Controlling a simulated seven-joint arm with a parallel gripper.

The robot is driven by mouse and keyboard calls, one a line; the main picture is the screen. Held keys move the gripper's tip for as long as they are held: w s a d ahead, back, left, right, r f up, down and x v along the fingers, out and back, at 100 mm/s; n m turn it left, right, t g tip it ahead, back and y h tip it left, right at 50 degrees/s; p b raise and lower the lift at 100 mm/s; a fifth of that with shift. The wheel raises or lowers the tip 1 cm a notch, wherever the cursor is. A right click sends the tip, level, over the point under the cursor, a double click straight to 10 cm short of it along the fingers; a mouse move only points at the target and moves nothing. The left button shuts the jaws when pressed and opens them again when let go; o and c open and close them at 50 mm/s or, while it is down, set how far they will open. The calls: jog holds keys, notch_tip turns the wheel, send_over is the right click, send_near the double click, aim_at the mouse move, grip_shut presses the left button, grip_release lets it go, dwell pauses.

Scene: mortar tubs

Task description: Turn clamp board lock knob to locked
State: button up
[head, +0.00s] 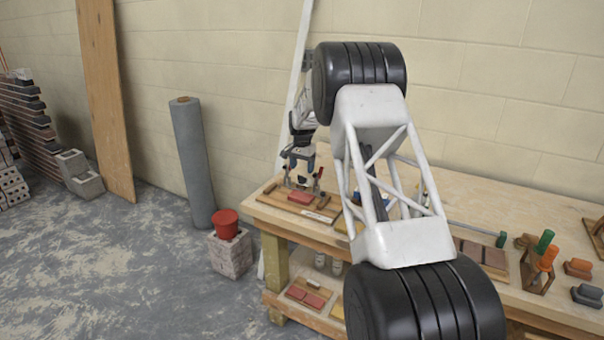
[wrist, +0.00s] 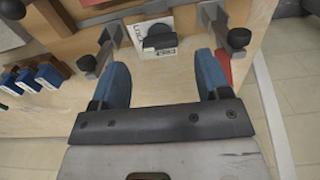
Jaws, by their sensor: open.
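The lock knob (wrist: 160,38) is a small dark knob on a white label plate (wrist: 143,48) with partly readable lettering, in the upper middle of the wrist view. I cannot read for certain which mark it points to. My gripper (wrist: 162,68) has two blue fingers spread wide, with nothing between them. The knob lies beyond the fingertips, between their lines, and apart from them. The clamp board (wrist: 185,75) is pale wood under the fingers. In the head view my gripper (head: 301,158) hangs over the board (head: 308,212) at the bench's left end; the knob is hidden or too small there.
Metal clamps with black ends (wrist: 87,62) (wrist: 238,40) stand close by both fingers. Blue blocks (wrist: 47,76) lie at left. The workbench (head: 277,219) holds bricks and a tool holder (head: 535,277) at right. A red bucket (head: 226,224) stands on a block left of the bench.

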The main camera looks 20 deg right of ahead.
aim_at(302, 177)
jog(key=shift+r, duration=1.75)
jog(key=shift+s+r, duration=0.1)
jog(key=shift+s+a+r, duration=0.1)
jog(key=shift+s+r, duration=0.05)
jog(key=shift+r, duration=0.1)
jog(key=s+a+r+n, duration=0.1)
jog(key=s+a+r, duration=0.2)
jog(key=s+r, duration=0.55)
jog(key=s+a+r+n+t, duration=0.1)
jog(key=s+a+r+n, duration=0.2)
jog(key=s, duration=1.1)
jog(key=s+a+r, duration=0.2)
jog(key=s+r, duration=0.5)
jog(key=s, duration=0.4)
jog(key=s+a+f+n, duration=0.1)
jog(key=s+f, duration=0.1)
jog(key=s, duration=1)
jog(key=s+a+f+n+t, duration=0.1)
jog(key=s+a+n, duration=0.1)
jog(key=s, duration=1)
jog(key=s+a+f+n, duration=0.1)
jog(key=s+f+n, duration=0.1)
jog(key=s, duration=1.1)
jog(key=shift+a+f+t, duration=0.3)
jog(key=shift+a+f, duration=0.05)
